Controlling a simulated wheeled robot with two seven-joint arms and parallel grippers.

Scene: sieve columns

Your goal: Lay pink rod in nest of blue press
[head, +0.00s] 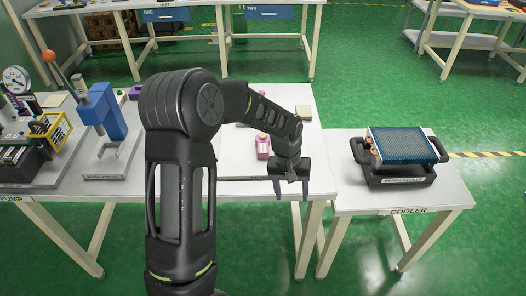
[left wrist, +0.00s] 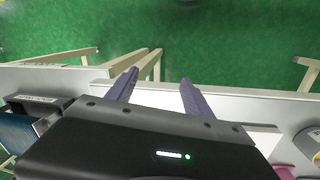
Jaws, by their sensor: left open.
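The blue press (head: 100,108) stands upright on a grey base at the left of the white table, with an orange-knobbed lever. Its nest is too small to make out. A pink object with a pale label (head: 263,146) is on the table behind my left gripper; I cannot tell whether it is the rod. Another bit of pink (head: 261,94) shows farther back, partly hidden by my arm. My left gripper (head: 292,194) is open and empty, fingers down at the table's front edge. Its two fingers also show apart in the left wrist view (left wrist: 157,88). My right gripper is not in view.
A cooler (head: 402,180) with a blue finned block sits on a lower side table at right. A pump (head: 30,130) with a gauge stands at far left. A beige block (head: 304,112) lies at the table's back right. My left arm hides the table's middle.

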